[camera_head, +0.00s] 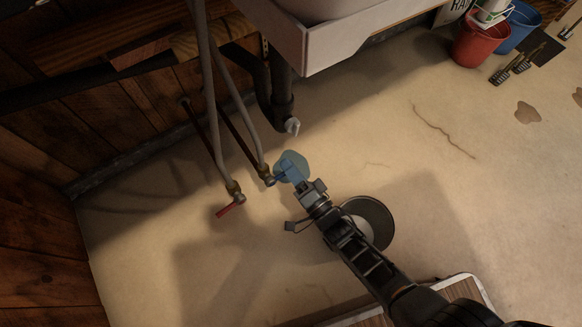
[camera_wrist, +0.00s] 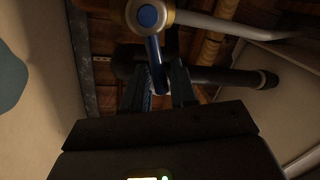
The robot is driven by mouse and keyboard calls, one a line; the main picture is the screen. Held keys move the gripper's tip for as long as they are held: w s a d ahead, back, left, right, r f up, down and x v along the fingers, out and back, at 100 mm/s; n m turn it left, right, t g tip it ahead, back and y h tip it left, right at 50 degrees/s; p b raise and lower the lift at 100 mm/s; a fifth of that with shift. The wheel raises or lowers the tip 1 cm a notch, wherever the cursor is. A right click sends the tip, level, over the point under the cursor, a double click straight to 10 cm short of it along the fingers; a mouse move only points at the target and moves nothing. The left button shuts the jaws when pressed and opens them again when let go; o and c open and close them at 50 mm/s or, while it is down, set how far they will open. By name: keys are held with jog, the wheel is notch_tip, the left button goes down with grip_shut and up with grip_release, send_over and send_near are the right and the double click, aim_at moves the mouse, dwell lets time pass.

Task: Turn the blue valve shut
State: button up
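The blue valve (camera_head: 271,181) sits at the lower end of a grey pipe under the sink. Its round blue cap (camera_wrist: 148,16) shows at the top of the wrist view. Its blue lever (camera_wrist: 155,62) points down the wrist view, toward my gripper. My gripper (camera_wrist: 158,92) has its two dark fingers apart, one on each side of the lever's end; I see no clear contact. In the head view my gripper (camera_head: 293,178) reaches in from the lower right, and it partly hides the lever.
A red-handled valve (camera_head: 231,208) is on the pipe to the left. A bluish puddle (camera_head: 293,161) lies on the floor behind my gripper. A dark drain pipe (camera_head: 283,95) and the white sink cabinet (camera_head: 335,40) are above. Red (camera_head: 474,45) and blue (camera_head: 520,28) buckets stand far right.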

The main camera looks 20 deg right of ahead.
jog(key=shift+o, duration=0.7)
jog(key=p+v, duration=0.1)
jog(key=v, duration=0.6)
jog(key=shift+s, duration=0.35)
jog(key=shift+d+f, duration=0.1)
jog(key=shift+d, duration=0.05)
